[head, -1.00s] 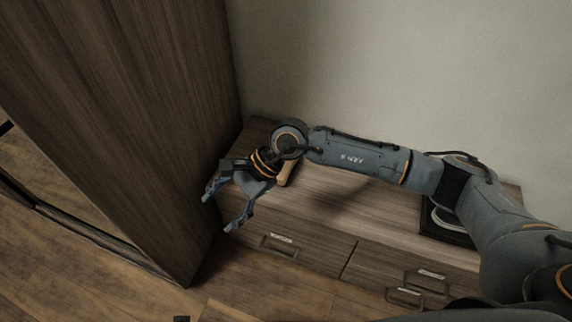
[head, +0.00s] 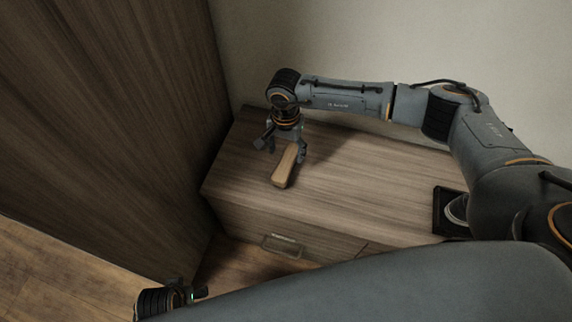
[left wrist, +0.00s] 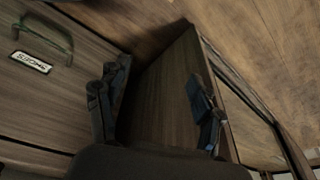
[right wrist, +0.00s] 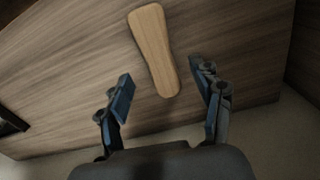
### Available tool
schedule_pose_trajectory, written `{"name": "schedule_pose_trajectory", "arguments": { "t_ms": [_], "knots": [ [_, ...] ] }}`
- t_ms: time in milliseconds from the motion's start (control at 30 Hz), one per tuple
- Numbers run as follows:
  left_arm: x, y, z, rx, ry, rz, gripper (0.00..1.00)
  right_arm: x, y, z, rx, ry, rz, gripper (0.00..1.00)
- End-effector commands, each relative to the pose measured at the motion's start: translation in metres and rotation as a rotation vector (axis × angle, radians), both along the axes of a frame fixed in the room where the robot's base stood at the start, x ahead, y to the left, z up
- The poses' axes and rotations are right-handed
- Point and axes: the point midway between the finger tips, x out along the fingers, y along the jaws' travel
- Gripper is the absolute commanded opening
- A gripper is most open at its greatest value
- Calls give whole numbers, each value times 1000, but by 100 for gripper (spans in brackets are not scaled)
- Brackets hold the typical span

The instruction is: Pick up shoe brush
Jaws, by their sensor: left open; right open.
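The shoe brush (head: 285,167) lies on the cabinet top with its pale wooden back up. It also shows in the right wrist view (right wrist: 153,50), lying lengthwise just beyond and between the fingers. My right gripper (head: 281,150) points down above the far end of the brush. My left gripper (left wrist: 160,95) is open and empty in the left wrist view, low beside the cabinet drawers. Part of its arm shows at the bottom of the head view.
The wooden cabinet top (head: 370,185) is clear around the brush. A black tray (head: 440,212) with a pale item in it stands at the right. A tall wooden wardrobe (head: 120,130) rises at the left, and a wall stands behind. A drawer handle (head: 282,246) is on the front.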

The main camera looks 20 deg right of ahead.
Motion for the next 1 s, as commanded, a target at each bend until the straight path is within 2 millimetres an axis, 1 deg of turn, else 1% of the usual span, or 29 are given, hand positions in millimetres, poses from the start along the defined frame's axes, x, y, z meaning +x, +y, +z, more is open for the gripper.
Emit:
{"name": "schedule_pose_trajectory", "arguments": {
  "t_ms": [33,167,233,400,500,600,800,967,1000],
  "knots": [
    [1,0,2,0,-3,0,67,0,0,-6,0,0,1,66],
    [2,0,5,0,-4,0,67,0,0,-13,0,0,1,66],
    [2,0,7,0,-5,1,67,-1,0,-21,0,2,0,66],
    [6,0,18,0,-14,2,67,-1,-2,-47,0,2,0,66],
    [6,0,25,-1,-17,2,67,-1,-1,-58,2,1,0,66],
    [6,0,28,-1,-17,3,67,-1,-2,-62,1,0,0,66],
    [6,0,28,-1,-17,3,67,0,-2,-62,1,-1,0,66],
    [6,0,28,-1,-17,2,67,0,-2,-62,1,-1,0,33],
    [7,0,28,-1,-17,2,67,0,-2,-62,1,-1,0,25]
  ]
}}
